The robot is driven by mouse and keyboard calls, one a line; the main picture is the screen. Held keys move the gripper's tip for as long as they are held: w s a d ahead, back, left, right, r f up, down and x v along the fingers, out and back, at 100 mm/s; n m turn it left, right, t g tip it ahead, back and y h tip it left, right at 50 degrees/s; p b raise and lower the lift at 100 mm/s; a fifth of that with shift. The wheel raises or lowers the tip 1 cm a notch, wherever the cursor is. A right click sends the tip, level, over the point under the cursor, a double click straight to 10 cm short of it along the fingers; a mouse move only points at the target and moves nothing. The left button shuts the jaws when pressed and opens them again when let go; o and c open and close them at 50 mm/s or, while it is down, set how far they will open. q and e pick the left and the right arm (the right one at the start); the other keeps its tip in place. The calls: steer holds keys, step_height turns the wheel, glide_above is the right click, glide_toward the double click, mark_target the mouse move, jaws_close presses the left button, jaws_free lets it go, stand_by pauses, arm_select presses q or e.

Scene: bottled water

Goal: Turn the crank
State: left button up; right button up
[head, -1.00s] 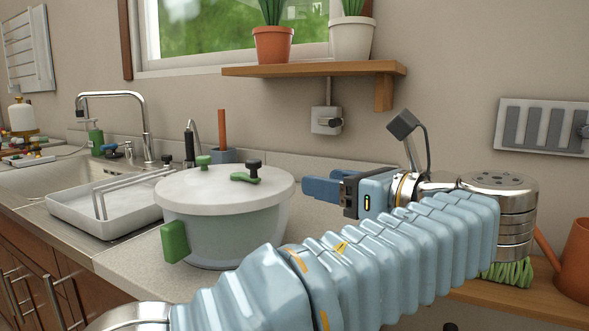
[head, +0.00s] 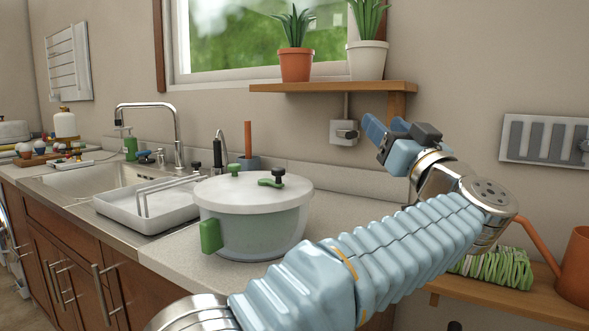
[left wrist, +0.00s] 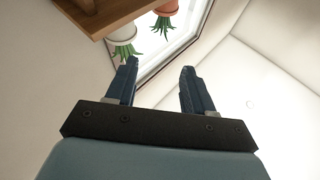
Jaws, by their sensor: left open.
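A white-lidded pot-like container (head: 252,225) with a pale body and a green side handle (head: 211,236) stands on the counter. A small green crank (head: 268,183) with a black knob (head: 278,171) lies on its lid, beside a green lid knob (head: 234,169). My left gripper (head: 384,121) is open and empty, raised to the right of the container and above it, fingers pointing up and left. In the left wrist view its two blue fingers (left wrist: 158,68) are spread with nothing between them. The container is out of the left wrist view. My right gripper is not in view.
A wooden shelf (head: 330,87) with two potted plants (head: 296,64) is close above my left gripper. A wall outlet (head: 343,132) is just left of it. A white dish tray (head: 150,208) and the sink (head: 90,178) lie left of the container. An orange watering can (head: 575,262) stands at right.

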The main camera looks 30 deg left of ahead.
mark_target(283, 170)
arm_select(q)
steer(key=s+a+f+n+g+y, duration=0.1)
steer(key=s+a+f+n+g, duration=0.65)
steer(key=g, duration=0.35)
steer(key=shift+m, duration=0.45)
steer(key=x, duration=0.8)
steer(key=f+x, duration=0.1)
steer(key=x, duration=0.4)
steer(key=shift+w+d+p, duration=0.15)
steer(key=shift+w+p, duration=0.15)
steer(key=shift+p, duration=0.05)
steer(key=c, duration=1)
